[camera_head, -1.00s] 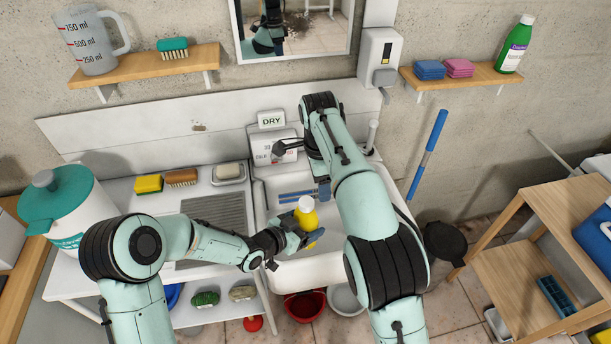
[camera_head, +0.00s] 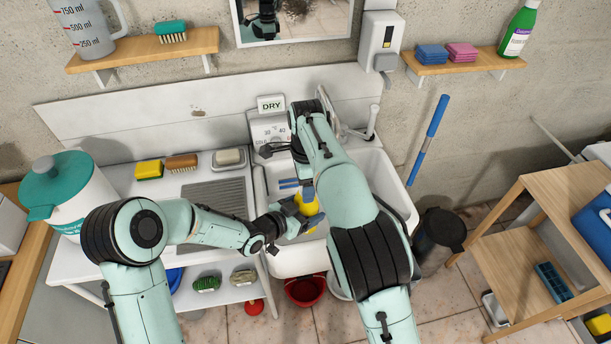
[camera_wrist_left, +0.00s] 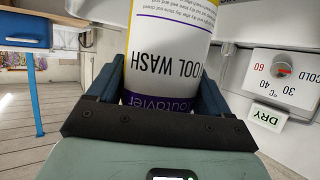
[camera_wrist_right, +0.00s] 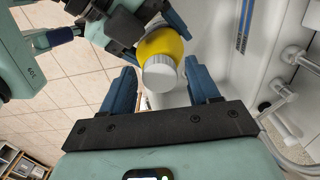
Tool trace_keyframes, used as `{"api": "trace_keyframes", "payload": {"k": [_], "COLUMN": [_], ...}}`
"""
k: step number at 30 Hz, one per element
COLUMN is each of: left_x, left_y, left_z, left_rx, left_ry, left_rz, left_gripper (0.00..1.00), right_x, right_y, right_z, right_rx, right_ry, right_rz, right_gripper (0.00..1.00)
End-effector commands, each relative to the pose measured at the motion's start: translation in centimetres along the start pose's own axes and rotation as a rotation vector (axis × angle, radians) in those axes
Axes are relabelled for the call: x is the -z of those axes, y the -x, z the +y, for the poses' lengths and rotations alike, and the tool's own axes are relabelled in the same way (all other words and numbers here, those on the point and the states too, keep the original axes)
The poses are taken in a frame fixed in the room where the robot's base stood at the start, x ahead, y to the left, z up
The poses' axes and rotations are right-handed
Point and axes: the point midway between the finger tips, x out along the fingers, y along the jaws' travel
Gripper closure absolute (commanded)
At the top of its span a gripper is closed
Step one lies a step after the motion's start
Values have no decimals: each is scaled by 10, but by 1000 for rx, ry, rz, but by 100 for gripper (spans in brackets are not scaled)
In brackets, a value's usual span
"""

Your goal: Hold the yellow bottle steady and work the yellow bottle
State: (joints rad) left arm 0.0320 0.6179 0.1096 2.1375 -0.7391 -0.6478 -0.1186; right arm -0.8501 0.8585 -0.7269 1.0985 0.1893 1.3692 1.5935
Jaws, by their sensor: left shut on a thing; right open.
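The yellow bottle (camera_head: 309,205) is in my left gripper (camera_head: 292,222), over the sink. In the left wrist view its white, yellow and purple label (camera_wrist_left: 170,45) appears upside down between the blue fingers (camera_wrist_left: 158,92). My right gripper is mostly hidden by its own arm in the head view. In the right wrist view my right gripper (camera_wrist_right: 160,85) is open, with the bottle's white ribbed cap (camera_wrist_right: 161,74) between its fingers and a gap at the sides. The bottle's yellow shoulder (camera_wrist_right: 160,42) shows behind the cap. The cap is hidden in the head view.
The white sink (camera_head: 399,196) lies under both grippers. A tap (camera_head: 372,120) and a temperature dial (camera_wrist_left: 283,71) stand at its back. A draining board (camera_head: 222,198) with a sponge (camera_head: 149,170), brush and soap dish is at left.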

Motion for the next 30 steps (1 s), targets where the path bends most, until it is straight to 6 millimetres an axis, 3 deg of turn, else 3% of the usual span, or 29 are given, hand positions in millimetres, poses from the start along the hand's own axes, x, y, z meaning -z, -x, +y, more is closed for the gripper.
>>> {"api": "trace_keyframes", "payload": {"k": [7,12,22,26,30], "left_x": [1,1,1,1,1], "left_y": [0,0,0,0,0], "left_z": [0,0,0,1,1], "left_rx": [0,0,-1,-2,-2], "left_ry": [-1,-1,-2,-2,-3], "left_rz": [2,2,2,2,2], "left_gripper": [100,100,100,100,100], "right_x": [0,0,1,1,2], "right_y": [-1,0,0,0,1], "right_z": [0,0,0,1,2], "right_rx": [0,0,1,2,4], "right_ry": [0,0,72,331,697], "right_rz": [0,0,-1,-4,-2], "right_gripper": [43,97,98,98,98]}}
